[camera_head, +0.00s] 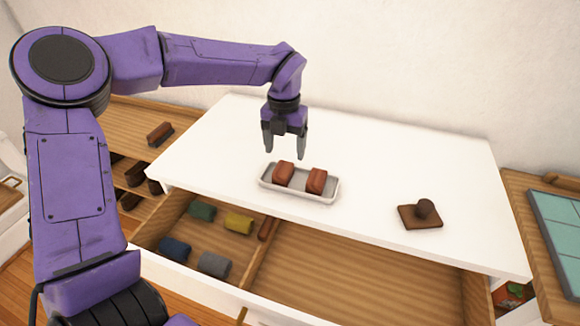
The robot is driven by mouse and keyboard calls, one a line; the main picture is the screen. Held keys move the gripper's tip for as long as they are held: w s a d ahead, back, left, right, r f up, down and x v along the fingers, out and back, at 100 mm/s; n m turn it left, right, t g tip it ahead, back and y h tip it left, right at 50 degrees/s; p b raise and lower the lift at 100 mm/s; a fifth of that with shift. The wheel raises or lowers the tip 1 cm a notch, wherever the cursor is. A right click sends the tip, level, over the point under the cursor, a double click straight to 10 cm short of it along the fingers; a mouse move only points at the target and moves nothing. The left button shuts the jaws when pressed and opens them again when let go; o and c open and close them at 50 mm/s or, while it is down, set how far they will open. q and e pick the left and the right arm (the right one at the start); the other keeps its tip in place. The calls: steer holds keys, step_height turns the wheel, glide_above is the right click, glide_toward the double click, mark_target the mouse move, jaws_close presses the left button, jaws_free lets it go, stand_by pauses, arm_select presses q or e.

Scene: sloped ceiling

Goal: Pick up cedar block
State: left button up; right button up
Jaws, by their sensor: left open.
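Two reddish-brown blocks, which look like the cedar blocks, lie side by side in a shallow light tray (268,188) on the white tabletop. One is the left block (283,174) and the other is the right block (317,181). My left gripper (285,150) points down above the tray, open and empty, with its fingertips a little above and behind the blocks. It is apart from them. My right gripper is not in view.
A brown square with a round knob (421,214) sits on the white top (380,150) at right. An open drawer (360,275) below holds several rolled cloths at left. A brush (160,133) lies on the left wooden shelf. The white top behind the tray is clear.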

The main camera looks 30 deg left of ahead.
mark_target(283, 168)
arm_select(q)
steer(key=s+f, duration=0.1)
steer(key=f, duration=0.1)
steer(key=shift+s+f+p, duration=0.35)
steer(key=shift+s+p, duration=0.05)
steer(key=f, duration=0.2)
steer(key=w+f+p, duration=0.1)
steer(key=f, duration=0.1)
steer(key=shift+w+f, duration=0.15)
steer(key=shift+f, duration=0.2)
steer(key=shift+s+a+r, duration=0.1)
steer(key=shift+s, duration=0.2)
steer(key=shift+c, duration=0.6)
steer(key=shift+w, duration=0.1)
steer(key=c, duration=0.9)
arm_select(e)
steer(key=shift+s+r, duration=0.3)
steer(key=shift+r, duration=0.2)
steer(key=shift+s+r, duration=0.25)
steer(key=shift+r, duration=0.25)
